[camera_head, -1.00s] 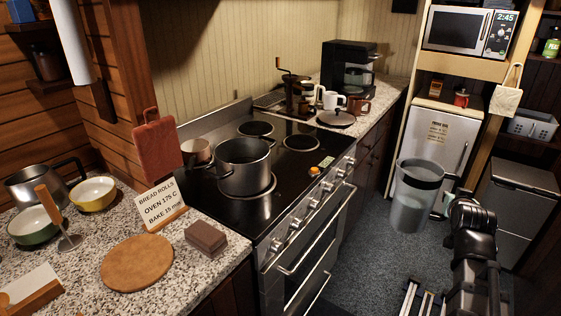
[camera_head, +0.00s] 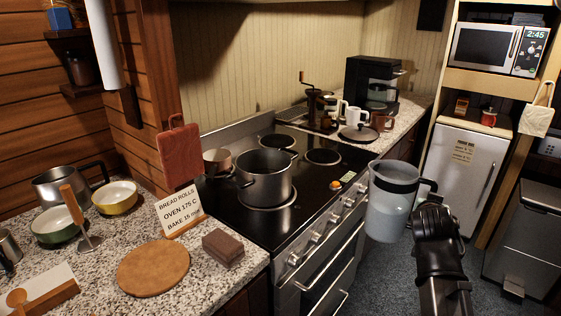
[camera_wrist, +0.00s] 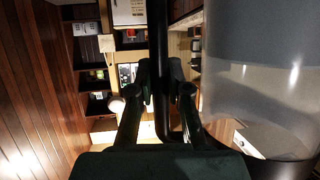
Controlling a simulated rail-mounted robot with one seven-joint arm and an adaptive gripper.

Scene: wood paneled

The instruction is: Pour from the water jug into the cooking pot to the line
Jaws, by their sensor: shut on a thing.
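The water jug (camera_head: 389,207) is a clear jug with a dark rim band and dark handle, holding greyish water. It is upright in the air in front of the stove's right side. My gripper (camera_head: 430,200) is shut on its handle, to the right of the jug. In the wrist view my gripper (camera_wrist: 166,92) has its fingers on either side of the dark handle, and the jug (camera_wrist: 262,85) fills the right side. The cooking pot (camera_head: 266,177) is grey metal with side handles on the front burner, left of the jug and apart from it. Its inside line cannot be made out.
The stove (camera_head: 325,205) has a smaller pan (camera_head: 217,161) at its left back. Mugs and a coffee maker (camera_head: 371,84) stand behind. Space between jug and pot is clear.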

